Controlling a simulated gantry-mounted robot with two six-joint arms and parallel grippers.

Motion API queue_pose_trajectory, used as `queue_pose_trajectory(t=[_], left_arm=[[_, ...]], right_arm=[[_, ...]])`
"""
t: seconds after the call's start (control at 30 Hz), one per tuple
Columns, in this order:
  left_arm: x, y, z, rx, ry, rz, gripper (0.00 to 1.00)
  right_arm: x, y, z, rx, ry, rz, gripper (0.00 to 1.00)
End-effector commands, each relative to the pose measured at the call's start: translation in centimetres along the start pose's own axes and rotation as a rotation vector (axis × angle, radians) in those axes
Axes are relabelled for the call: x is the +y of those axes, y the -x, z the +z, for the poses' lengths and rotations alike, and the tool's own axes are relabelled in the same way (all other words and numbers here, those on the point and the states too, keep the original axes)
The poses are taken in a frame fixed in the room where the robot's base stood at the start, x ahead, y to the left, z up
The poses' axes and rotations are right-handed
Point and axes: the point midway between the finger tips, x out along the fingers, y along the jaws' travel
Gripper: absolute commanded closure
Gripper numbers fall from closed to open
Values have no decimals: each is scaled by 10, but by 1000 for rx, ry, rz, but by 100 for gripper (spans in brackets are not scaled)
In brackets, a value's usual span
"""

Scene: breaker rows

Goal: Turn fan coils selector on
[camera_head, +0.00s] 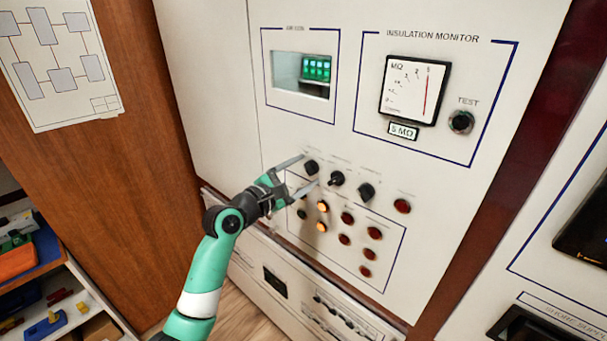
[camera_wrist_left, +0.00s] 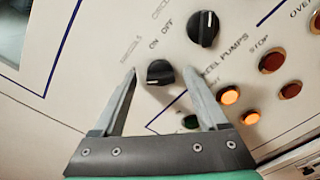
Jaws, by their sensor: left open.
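A black rotary selector knob (camera_head: 311,166), leftmost in a row of three, sits on the white panel. In the left wrist view the knob (camera_wrist_left: 160,73) shows a small white pointer mark, with ON and OFF lettering close by. A blurred label beside it seems to end in "COILS". My left gripper (camera_head: 310,171) is open, its two fingertips on either side of this knob. The wrist view shows gaps between the knob and both fingers; whether the tips touch the panel cannot be told. My right gripper is not in view.
A second black knob (camera_head: 336,179) and a third (camera_head: 367,191) lie right of the first. Lit orange lamps (camera_head: 322,206) and several red buttons (camera_head: 347,217) are below. The insulation meter (camera_head: 412,90) and a green display (camera_head: 316,68) are above.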

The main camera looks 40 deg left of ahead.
Motion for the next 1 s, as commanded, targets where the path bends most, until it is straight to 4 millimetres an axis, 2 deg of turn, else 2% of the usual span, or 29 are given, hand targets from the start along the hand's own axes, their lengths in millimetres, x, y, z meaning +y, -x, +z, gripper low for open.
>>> queue_pose_trajectory(t=[0.27, 0.7, 1.0], left_arm=[[0, -2, 0, 0, 0, 0, 24], [0, -2, 0, 0, 1, 0, 100], [0, -2, 0, 0, -18, 0, 100]], right_arm=[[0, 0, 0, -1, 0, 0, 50], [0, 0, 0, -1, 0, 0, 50], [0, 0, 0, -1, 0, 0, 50]])
